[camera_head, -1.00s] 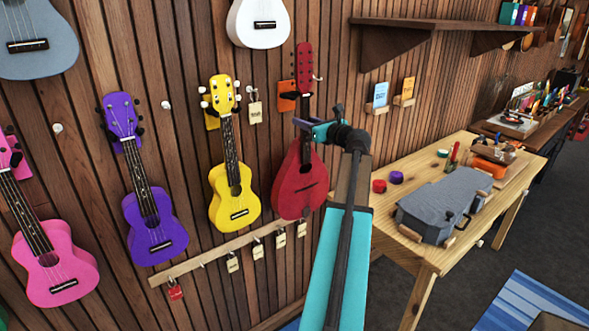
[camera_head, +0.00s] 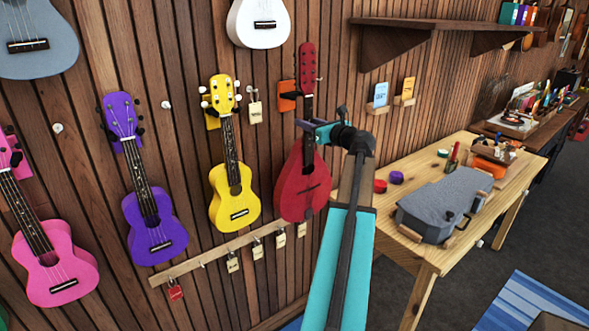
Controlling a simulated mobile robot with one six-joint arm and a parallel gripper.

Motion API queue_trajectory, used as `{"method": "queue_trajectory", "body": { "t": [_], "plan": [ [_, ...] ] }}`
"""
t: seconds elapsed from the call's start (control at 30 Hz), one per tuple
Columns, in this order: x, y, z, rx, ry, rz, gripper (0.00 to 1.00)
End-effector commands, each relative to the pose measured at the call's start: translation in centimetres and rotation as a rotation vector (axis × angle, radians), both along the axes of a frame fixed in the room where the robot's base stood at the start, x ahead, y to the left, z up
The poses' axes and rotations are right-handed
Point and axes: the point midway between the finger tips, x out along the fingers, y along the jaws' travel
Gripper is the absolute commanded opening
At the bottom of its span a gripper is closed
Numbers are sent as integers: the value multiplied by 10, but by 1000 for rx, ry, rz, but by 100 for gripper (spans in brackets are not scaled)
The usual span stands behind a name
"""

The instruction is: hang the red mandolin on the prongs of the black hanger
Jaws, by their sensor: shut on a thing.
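The red mandolin (camera_head: 301,190) hangs upright close to the slatted wall, its headstock (camera_head: 307,60) at the top and its round body below. My gripper (camera_head: 309,127) is shut on its neck, just above the body. An orange wall plate (camera_head: 287,96) shows left of the neck, just below the headstock, with a dark piece between them that looks like part of the black hanger. The prongs are mostly hidden by the mandolin, so I cannot tell whether it touches or rests on them.
A yellow ukulele (camera_head: 234,190) hangs close on the left, with a purple one (camera_head: 154,222) beyond it. A white one (camera_head: 259,22) hangs above. A tag rail (camera_head: 212,254) runs below. A workbench (camera_head: 421,256) with a grey case (camera_head: 440,208) stands at right.

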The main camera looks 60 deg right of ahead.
Motion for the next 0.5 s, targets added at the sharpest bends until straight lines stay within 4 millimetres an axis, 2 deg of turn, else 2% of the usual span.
{"method": "queue_trajectory", "body": {
  "t": [0.5],
  "plan": [
    [-14, 5, 3, -1, -5, -1, 0]
  ]
}}
